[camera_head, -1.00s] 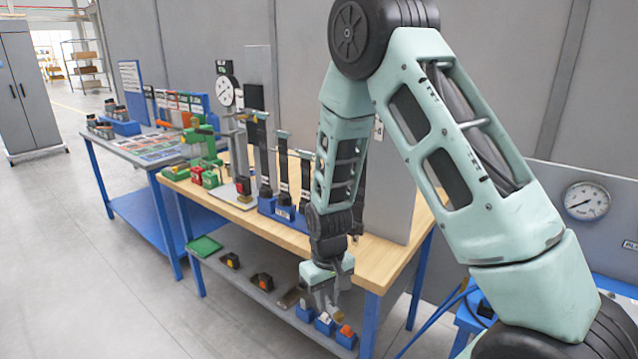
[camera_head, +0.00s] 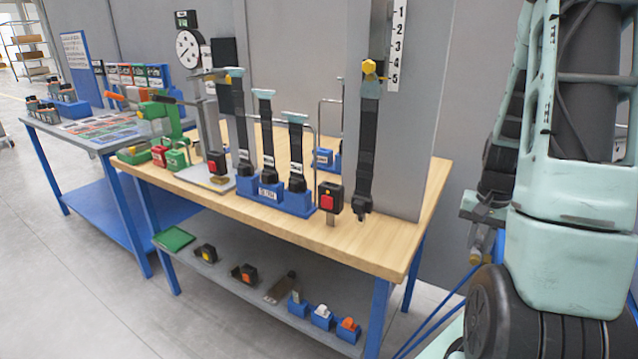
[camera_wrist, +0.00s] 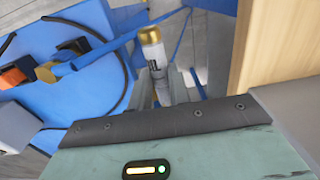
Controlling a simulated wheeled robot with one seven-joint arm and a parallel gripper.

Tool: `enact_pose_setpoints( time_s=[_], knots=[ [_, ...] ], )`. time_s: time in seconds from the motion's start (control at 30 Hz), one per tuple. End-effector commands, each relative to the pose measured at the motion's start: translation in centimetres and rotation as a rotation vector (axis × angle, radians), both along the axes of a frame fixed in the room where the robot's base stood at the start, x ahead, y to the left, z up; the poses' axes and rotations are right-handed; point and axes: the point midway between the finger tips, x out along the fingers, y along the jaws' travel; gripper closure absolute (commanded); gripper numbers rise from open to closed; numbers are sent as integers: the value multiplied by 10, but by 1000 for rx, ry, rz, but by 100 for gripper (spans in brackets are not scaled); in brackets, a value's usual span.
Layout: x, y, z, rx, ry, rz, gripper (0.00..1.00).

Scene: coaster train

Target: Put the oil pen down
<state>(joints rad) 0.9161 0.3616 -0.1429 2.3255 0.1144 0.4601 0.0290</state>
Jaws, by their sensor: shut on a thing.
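My gripper (camera_head: 478,246) is at the right of the head view, beside the right end of the wooden table and clear of it. It is shut on the oil pen, a pale clear tube with a gold end, seen best in the wrist view (camera_wrist: 152,52). There the fingers (camera_wrist: 158,84) clasp its lower body and the gold end points away from my wrist. The pen's lower part is hidden between the fingers. In the head view only a small gold spot shows under the fingers.
The wooden table (camera_head: 372,240) holds strap stands, a gauge and a tall grey panel (camera_head: 410,130). Its lower shelf (camera_head: 225,262) carries small blue holders (camera_head: 322,317) and dark parts. A blue surface (camera_wrist: 95,95) with a cable and orange and black parts lies below my wrist.

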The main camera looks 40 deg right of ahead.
Motion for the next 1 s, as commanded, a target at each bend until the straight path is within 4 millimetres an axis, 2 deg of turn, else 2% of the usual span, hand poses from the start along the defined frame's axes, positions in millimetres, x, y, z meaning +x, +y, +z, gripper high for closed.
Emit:
enact_pose_setpoints(
  time_s=[0.17, 0.6, 0.8, 1.0],
  knots=[
    [11, 5, 2, 2, 1, 7, 100],
    [113, 47, 3, 1, 1, 11, 100],
    [152, 63, 2, 1, 2, 7, 100],
    [167, 70, -1, 1, 2, 3, 100]
  ],
)
